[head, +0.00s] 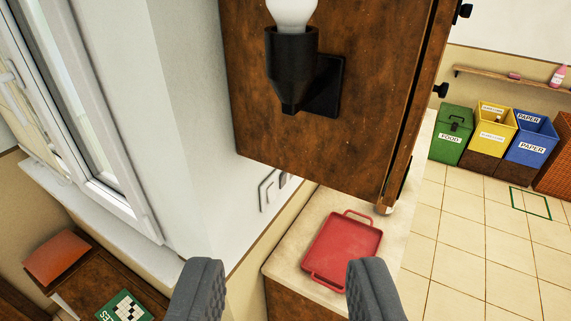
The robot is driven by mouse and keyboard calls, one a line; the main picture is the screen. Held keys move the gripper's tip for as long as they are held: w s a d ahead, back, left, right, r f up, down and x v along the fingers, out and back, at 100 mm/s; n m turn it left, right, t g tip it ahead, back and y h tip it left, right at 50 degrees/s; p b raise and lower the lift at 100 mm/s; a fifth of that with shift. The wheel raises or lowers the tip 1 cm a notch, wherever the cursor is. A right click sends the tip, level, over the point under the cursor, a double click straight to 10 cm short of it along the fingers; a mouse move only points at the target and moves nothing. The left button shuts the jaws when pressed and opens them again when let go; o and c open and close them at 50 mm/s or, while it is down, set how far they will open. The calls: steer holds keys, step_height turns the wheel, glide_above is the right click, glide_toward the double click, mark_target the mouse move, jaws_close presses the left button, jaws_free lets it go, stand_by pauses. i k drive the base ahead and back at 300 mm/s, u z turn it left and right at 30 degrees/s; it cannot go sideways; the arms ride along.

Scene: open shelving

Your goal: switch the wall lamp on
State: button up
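The wall lamp (292,62) has a black holder with a white bulb (292,12) and is fixed to the side of a brown wooden cabinet (375,90) at the top of the head view. The bulb's top is cut off by the picture edge. I cannot tell whether it is lit.
A red tray (343,248) lies on a pale counter (290,258) under the cabinet. A window (85,110) is at left, above a brown table (95,275) with a green puzzle book (125,308). Bins (497,130) stand at far right; the tiled floor (465,230) is mostly clear.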

mark_target(270, 192)
steer(key=z, duration=1.75)
steer(key=k, duration=1.4)
steer(key=u, duration=1.3)
steer(key=i, duration=1)
